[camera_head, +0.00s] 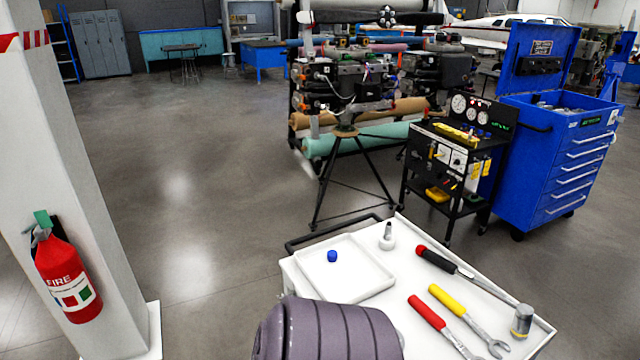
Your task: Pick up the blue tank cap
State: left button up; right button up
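The blue tank cap (332,256) is a small blue cylinder. It sits in a shallow white tray (372,290), toward the tray's back left. The tray lies on the left part of a white cart top (455,318) at the bottom centre. Neither of my grippers shows in the head view, so I cannot see whether they are open or shut.
A ribbed grey-purple object (325,330) covers the cart's front left. Red-handled (428,312) and yellow-handled (450,302) wrenches, a ratchet (436,262) and a metal cylinder (521,322) lie right of the tray. A pillar with a fire extinguisher (67,272) stands left.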

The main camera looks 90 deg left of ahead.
aim_at(332, 255)
jog(key=u, duration=2.65)
jog(key=z, duration=3.45)
jog(key=u, duration=3.45)
